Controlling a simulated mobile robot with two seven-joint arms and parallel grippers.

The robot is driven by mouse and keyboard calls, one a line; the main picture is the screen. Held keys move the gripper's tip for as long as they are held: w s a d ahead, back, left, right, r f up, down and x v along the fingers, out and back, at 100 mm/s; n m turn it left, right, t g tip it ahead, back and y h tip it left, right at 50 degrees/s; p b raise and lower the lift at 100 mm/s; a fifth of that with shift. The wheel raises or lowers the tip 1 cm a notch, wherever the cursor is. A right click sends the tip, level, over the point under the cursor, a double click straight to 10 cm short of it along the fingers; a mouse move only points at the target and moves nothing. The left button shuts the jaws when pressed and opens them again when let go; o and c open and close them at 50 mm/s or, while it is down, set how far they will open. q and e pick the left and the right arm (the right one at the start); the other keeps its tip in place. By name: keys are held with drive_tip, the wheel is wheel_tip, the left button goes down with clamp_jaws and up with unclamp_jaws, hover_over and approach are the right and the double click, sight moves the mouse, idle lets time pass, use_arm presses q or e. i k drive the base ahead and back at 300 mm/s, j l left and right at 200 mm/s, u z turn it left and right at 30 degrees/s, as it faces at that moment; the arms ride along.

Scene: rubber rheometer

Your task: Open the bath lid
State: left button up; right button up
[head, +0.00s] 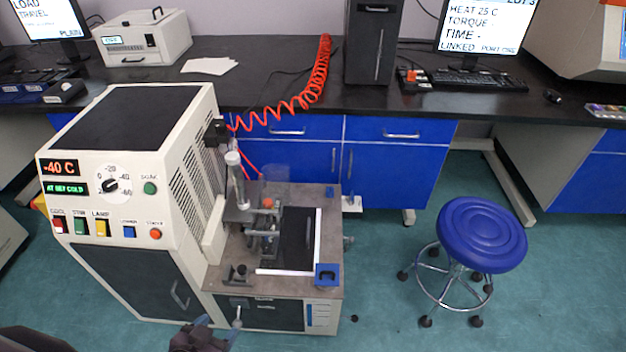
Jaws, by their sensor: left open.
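A cream bath machine (145,190) stands at the left, its red display reading -40 C. On its lower brown deck (218,276) is a dark rectangular panel (298,235) with white strips along its right and front edges. I cannot tell whether this is the bath lid or the bath opening. Metal clamp parts (264,228) and a clear cylinder stand beside it and partly hide it. My left gripper (221,329) is open at the bottom edge, low in front of the machine, near a small pale lever or tap (238,316). I cannot tell whether they touch. My right gripper is not in view.
A blue square block (327,274) sits on the deck's front right corner. A coiled red hose (300,100) runs behind the machine towards the black bench (270,78). A blue stool (482,235) stands at the right. The green floor (385,285) between is clear.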

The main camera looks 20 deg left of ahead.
sight(295, 249)
drive_tip(key=i+j+u, duration=0.15)
drive_tip(key=i+u, duration=0.45)
drive_tip(key=u, duration=0.2)
